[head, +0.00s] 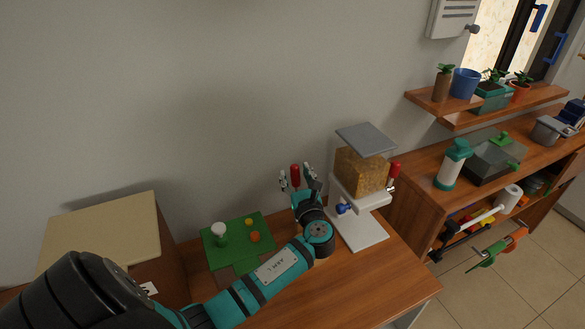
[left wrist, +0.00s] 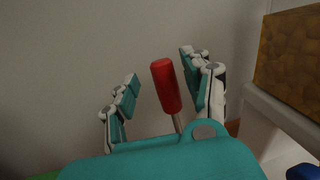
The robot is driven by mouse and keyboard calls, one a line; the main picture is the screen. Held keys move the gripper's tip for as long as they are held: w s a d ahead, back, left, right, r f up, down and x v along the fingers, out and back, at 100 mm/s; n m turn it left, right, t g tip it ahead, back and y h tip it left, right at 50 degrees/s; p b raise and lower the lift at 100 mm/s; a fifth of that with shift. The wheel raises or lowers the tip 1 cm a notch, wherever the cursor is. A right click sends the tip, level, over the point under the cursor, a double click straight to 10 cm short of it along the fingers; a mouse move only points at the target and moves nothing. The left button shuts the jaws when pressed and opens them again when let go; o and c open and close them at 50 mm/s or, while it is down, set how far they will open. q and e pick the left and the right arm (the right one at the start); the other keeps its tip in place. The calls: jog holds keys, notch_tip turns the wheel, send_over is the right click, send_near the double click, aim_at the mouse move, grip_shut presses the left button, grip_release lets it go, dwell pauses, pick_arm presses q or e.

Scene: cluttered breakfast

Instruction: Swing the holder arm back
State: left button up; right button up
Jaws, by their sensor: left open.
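A red handle on a thin metal rod (head: 295,174) stands at the left side of a white stand that holds a brown block. I cannot tell for sure that this is the holder arm. In the left wrist view the red handle (left wrist: 166,86) leans slightly, between the fingers. My left gripper (head: 300,180) is open, with its fingers on either side of the red handle and visible gaps to it. It also shows in the left wrist view (left wrist: 160,95). The rod's lower end is hidden behind the gripper's palm.
The white stand (head: 362,232) has a grey top plate (head: 366,139), the brown block (head: 360,170), a blue knob (head: 343,209) and a second red handle (head: 394,169) on its right. A green board (head: 238,264) with small items lies left of my gripper. The wall is close behind.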

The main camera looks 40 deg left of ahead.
pick_arm(q)
jog(key=v, duration=0.7)
jog(key=shift+s+d, duration=0.25)
jog(key=shift+d, duration=0.05)
